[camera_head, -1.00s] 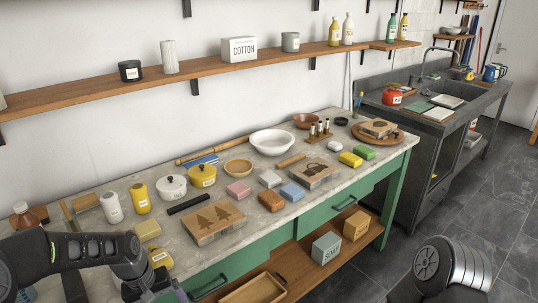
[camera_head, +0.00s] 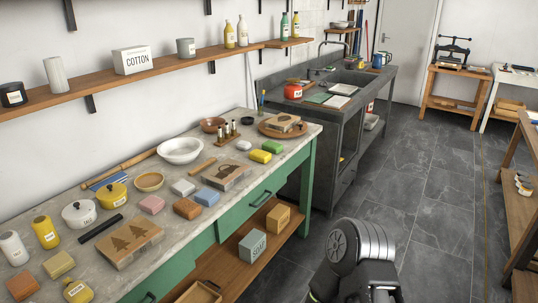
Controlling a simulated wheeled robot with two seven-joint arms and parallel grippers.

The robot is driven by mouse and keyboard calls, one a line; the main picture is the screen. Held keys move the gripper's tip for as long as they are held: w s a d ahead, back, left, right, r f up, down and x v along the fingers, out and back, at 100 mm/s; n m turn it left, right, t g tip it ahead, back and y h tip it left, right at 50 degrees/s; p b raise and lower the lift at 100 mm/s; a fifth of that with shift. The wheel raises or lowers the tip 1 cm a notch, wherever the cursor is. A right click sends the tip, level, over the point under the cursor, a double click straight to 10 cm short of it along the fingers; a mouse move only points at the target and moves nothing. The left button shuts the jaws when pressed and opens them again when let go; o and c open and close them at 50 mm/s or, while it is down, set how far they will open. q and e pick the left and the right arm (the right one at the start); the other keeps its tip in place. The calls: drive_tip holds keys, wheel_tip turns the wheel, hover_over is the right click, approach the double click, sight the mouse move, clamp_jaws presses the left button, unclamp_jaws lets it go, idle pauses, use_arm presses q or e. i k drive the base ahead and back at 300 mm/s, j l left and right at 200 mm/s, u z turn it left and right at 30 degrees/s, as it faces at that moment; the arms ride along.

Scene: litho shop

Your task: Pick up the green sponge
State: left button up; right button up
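The green sponge (camera_head: 272,146) lies flat near the right end of the stone-topped counter (camera_head: 232,183), just behind and right of a yellow sponge (camera_head: 260,156). Nothing covers it. My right arm rises at the bottom of the head view, on the floor side of the counter and well apart from the sponge. Its gripper is not visible. My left arm and gripper are out of view.
Green drawers (camera_head: 262,196) and a lower shelf with boxes sit below. Open floor (camera_head: 400,180) lies to the right.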

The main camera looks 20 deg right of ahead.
sight(271, 146)
drive_tip(key=i+l+u, duration=0.1)
drive_tip(key=u, duration=0.45)
drive_tip(key=i+l+u, duration=0.2)
drive_tip(key=l+u, duration=0.15)
drive_tip(key=l, duration=0.65)
drive_tip(key=l+u, duration=0.35)
drive_tip(key=l, duration=0.65)
drive_tip(key=i+l, duration=0.1)
drive_tip(key=l, duration=1.7)
drive_tip(key=i+u, duration=0.05)
